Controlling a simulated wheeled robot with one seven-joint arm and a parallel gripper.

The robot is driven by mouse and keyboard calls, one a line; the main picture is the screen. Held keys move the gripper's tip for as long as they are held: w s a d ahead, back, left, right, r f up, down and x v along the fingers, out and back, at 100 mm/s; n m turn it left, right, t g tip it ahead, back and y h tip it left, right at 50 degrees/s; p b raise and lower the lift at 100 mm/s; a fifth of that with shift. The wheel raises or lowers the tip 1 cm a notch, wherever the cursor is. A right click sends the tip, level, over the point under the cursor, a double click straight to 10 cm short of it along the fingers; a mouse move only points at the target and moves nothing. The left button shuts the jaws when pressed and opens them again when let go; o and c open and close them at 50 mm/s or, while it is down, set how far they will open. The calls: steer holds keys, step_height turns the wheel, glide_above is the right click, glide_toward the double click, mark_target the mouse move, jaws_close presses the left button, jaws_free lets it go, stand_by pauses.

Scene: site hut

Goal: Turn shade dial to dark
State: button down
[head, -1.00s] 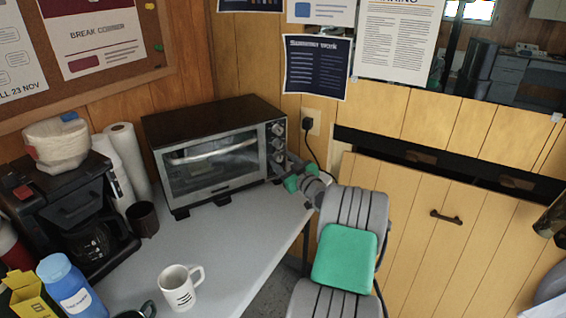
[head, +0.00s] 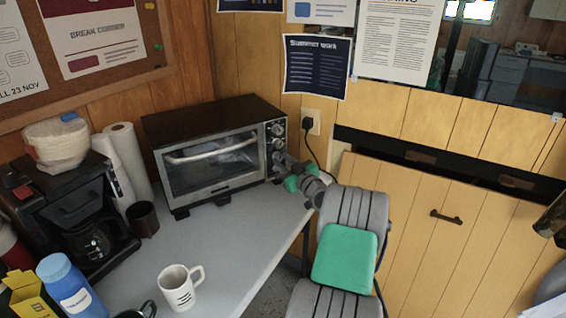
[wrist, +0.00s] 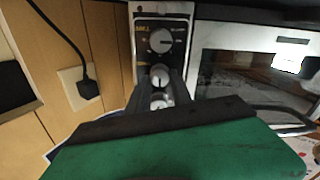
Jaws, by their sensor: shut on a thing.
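The toaster oven (head: 213,150) stands at the back of the grey table, with a column of dials (head: 277,143) on its right-hand front panel. My gripper (head: 287,172) is at the lower part of this panel in the head view. In the wrist view the dark fingers (wrist: 160,88) point at the panel and are shut around a dial (wrist: 160,75). Another dial (wrist: 160,40), with small markings round it, is clear of the fingers. The labels are too small to tell which dial is for shade. The fingers partly hide the held dial and its setting.
A coffee maker (head: 65,210), paper towel rolls (head: 127,165) and a dark cup (head: 143,219) stand left of the oven. A white mug (head: 178,288) and blue bottle (head: 70,285) are nearer. A plug and cable (head: 309,125) hang right of the oven.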

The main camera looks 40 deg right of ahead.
steer(key=shift+f+m, duration=0.1)
steer(key=shift+m, duration=0.2)
steer(key=shift+m+b, duration=0.7)
steer(key=shift+m, duration=0.2)
steer(key=m+b, duration=0.1)
steer(key=m, duration=0.8)
steer(key=shift+m, duration=0.3)
steer(key=c, duration=1.1)
jaws_free()
steer(key=shift+c, duration=0.2)
